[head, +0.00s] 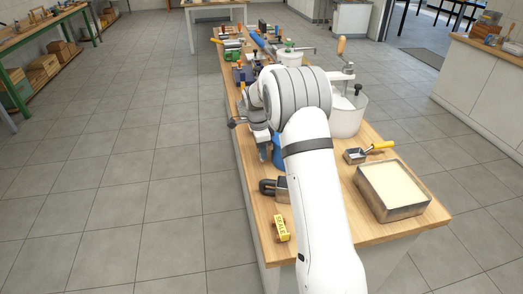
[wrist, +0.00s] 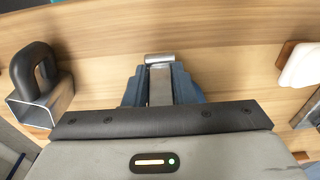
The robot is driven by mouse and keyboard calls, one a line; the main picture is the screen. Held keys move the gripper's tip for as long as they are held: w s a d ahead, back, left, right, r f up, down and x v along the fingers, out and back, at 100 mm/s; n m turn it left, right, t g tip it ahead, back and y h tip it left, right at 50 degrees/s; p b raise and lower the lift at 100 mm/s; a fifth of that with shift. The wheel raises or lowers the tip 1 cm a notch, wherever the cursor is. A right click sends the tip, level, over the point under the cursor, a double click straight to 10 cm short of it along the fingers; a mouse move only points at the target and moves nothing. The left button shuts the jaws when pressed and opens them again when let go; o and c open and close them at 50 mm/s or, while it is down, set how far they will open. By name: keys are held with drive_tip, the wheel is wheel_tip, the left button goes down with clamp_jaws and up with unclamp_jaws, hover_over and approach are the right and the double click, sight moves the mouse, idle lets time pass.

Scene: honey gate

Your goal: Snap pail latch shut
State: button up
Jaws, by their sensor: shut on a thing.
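My gripper (head: 262,146) is over the left side of the wooden workbench, and my arm hides much of what is near it. In the wrist view its blue-grey fingers (wrist: 159,82) are shut on a narrow metal strip (wrist: 160,59) with a rounded end, which may be the latch. The wood lies behind it. A white pail (head: 346,116) with a dark knob stands right of my arm. A blue object (head: 278,151), mostly hidden, is just right of the gripper. I cannot tell whether the latch is closed.
A dark looped metal piece (wrist: 38,80) is left of the fingers. A yellow block (head: 281,228) lies near the left bench edge. A cream-filled tray (head: 421,210) and a yellow-handled scoop (head: 380,146) are at right. Tools crowd the far end.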

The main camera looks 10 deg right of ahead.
drive_tip(key=shift+f+h+b, duration=0.45)
drive_tip(key=shift+h+b, duration=0.15)
drive_tip(key=shift+h, duration=0.1)
drive_tip(key=shift+s+d+r+h, duration=0.1)
drive_tip(key=shift+d+r+h, duration=0.1)
drive_tip(key=shift+h, duration=0.1)
drive_tip(key=shift+f, duration=0.1)
drive_tip(key=o, duration=1)
drive_tip(key=shift+r, duration=0.2)
drive_tip(key=v, duration=0.7)
drive_tip(key=shift+a+r, duration=0.15)
drive_tip(key=shift+r, duration=0.15)
